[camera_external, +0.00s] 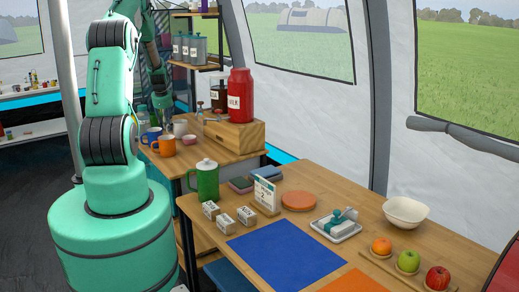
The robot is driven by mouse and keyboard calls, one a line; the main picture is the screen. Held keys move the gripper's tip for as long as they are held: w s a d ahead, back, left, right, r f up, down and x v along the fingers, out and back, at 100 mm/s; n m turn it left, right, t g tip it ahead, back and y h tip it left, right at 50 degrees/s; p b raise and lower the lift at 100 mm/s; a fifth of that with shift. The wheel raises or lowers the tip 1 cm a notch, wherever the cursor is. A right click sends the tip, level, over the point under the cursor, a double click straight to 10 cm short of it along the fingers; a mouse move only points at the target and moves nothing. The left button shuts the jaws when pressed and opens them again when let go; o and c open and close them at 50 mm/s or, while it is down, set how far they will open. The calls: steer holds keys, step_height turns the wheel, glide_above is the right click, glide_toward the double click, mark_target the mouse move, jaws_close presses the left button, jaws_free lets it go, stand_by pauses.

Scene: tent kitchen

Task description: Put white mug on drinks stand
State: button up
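A white mug (180,127) stands on the wooden side counter (190,158), behind an orange mug (167,146) and to the right of a blue mug (152,135). My green arm reaches over to that counter, and my gripper (163,104) is a dark shape just above and behind the mugs. It is small and partly lost among the things behind it. Its fingers are not clear, and I cannot tell whether it touches anything. A wooden box stand (247,138) on the same counter bears a red jar (239,97); I cannot tell if this is the drinks stand.
Shelves with labelled canisters (189,49) rise behind the counter. A green lidded jug (205,180) stands at the near table's left end. That table also holds small white boxes (225,223), a blue mat (287,255), a white bowl (405,212) and fruit (408,261).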

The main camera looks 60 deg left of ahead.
steer(key=shift+r, duration=0.15)
steer(key=p+v, duration=0.2)
steer(key=v, duration=1)
stand_by(1.1)
